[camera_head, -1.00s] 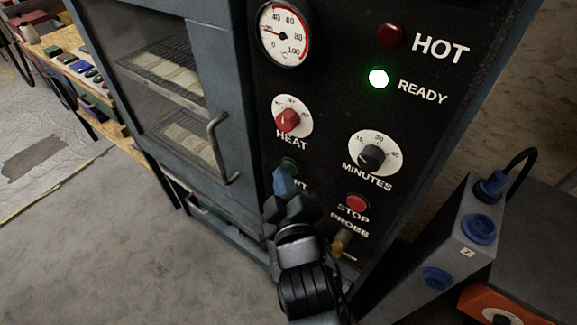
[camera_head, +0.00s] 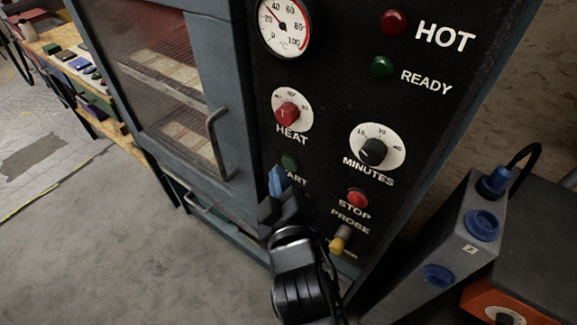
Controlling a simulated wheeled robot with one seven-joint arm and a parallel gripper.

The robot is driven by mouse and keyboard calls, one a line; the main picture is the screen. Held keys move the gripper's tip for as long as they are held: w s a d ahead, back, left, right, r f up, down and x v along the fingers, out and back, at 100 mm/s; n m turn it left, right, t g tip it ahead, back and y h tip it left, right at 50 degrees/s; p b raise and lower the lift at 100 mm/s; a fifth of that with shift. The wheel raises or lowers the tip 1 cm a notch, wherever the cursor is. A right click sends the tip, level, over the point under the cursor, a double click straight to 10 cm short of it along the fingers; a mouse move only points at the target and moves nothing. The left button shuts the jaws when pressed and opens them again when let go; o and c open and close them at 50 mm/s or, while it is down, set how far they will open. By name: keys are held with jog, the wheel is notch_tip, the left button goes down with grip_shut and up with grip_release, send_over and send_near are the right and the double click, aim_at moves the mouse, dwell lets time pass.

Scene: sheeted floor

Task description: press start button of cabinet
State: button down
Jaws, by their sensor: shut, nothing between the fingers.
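The cabinet's black control panel (camera_head: 335,115) fills the middle of the head view. The green start button (camera_head: 289,162) sits below the red HEAT knob (camera_head: 287,113); its label is partly hidden by my gripper, with only "ART" showing. My gripper (camera_head: 276,180) is shut and empty, its blue fingertips just below and left of the button. I cannot tell whether they touch the panel. The green READY lamp (camera_head: 382,67) is dark. The cabinet interior (camera_head: 165,60) has a reddish glow behind the glass door.
The door handle (camera_head: 216,145) stands out left of my gripper. The MINUTES knob (camera_head: 373,151), red STOP button (camera_head: 357,197) and yellow PROBE plug (camera_head: 340,239) are to the right. A grey box with blue sockets (camera_head: 480,227) stands at lower right. Floor at lower left is clear.

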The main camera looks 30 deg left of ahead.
jog(key=shift+s, duration=0.1)
jog(key=s+b, duration=0.1)
jog(key=s, duration=0.1)
jog(key=s+b, duration=0.2)
jog(key=s, duration=0.1)
jog(key=shift+a+b, duration=0.2)
jog(key=shift+b, duration=0.1)
jog(key=shift+w, duration=0.1)
dwell(0.8)
jog(key=s+d+f+m+h, duration=0.2)
jog(key=s+d+f+m, duration=0.1)
jog(key=d, duration=0.6)
jog(key=s+d+f+m+t+h, duration=0.1)
jog(key=s+d+f+m, duration=0.15)
jog(key=d, duration=0.75)
jog(key=s+d+f+m+h, duration=0.2)
jog(key=s+d, duration=0.1)
jog(key=d, duration=0.6)
jog(key=s+d+r+m+h, duration=0.3)
jog(key=s+d+r+m, duration=0.1)
jog(key=s+d, duration=0.3)
jog(key=s+d+r+m+h, duration=0.3)
jog(key=s+d+m, duration=0.3)
jog(key=s, duration=0.4)
jog(key=shift+s+d+r+t, duration=0.4)
jog(key=shift+d+r, duration=0.15)
jog(key=shift+d, duration=0.15)
